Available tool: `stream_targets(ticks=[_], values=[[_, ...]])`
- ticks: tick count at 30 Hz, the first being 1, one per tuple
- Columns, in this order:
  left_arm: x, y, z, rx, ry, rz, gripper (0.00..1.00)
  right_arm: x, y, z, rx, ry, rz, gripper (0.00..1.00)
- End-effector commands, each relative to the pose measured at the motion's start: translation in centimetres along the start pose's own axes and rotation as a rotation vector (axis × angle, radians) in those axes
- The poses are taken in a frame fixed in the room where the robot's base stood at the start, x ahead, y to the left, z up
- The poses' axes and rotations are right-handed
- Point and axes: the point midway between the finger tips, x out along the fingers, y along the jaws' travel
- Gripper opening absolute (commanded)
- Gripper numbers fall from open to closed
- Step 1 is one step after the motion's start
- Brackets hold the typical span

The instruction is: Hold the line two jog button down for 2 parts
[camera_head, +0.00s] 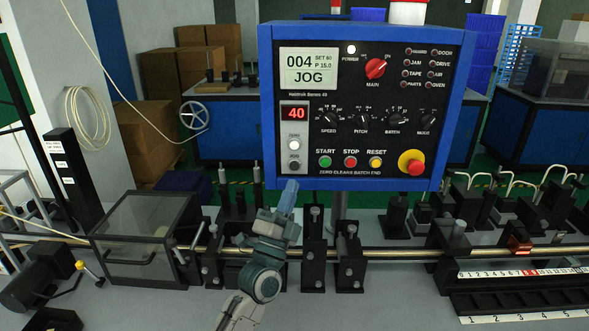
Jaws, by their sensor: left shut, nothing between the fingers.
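A blue-framed control panel (400,110) stands over the line, its screen (310,68) reading "004", "SET 60", "P 15.0" and "JOG". A red counter (295,113) below the screen shows 40. Under it are a white button (294,145) and a dark button (294,166) with small lettering that is hard to read. My left gripper (289,186) is shut and empty, pointing up, with its tips just below the dark button in the picture. I cannot tell whether it touches the panel. My right gripper is not in view.
Green START (325,162), red STOP (350,162) and yellow RESET (376,162) buttons sit right of the dark button, with a red emergency knob (411,162) beyond. Below runs a metal rod (395,252) through black stands. A clear-sided box (145,225) stands left.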

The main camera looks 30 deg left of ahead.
Motion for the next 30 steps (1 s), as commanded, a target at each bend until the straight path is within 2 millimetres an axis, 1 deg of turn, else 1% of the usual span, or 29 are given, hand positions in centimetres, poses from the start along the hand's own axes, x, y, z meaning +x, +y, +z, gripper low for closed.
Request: stream_targets(ticks=[2, 6, 7, 12, 18, 30], values=[[0.8, 0.8, 0.7, 0.002, 0.001, -0.002, 0.00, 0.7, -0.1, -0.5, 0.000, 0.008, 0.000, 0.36], [2.0, 1.8, 1.7, 0.002, 0.001, -0.002, 0.00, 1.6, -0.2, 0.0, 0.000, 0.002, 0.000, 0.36], [2.4, 1.8, 1.8, 0.003, 0.000, 0.000, 0.00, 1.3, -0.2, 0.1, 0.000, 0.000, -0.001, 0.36], [3.5, 2.6, 2.5, 0.002, 0.000, 0.000, 0.00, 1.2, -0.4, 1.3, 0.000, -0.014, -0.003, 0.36], [3.9, 2.9, 2.9, 0.001, 0.000, 0.001, 0.00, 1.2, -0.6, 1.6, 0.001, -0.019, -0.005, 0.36], [3.9, 2.9, 2.9, 0.001, 0.000, 0.001, 0.00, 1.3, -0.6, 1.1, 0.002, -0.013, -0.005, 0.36]])
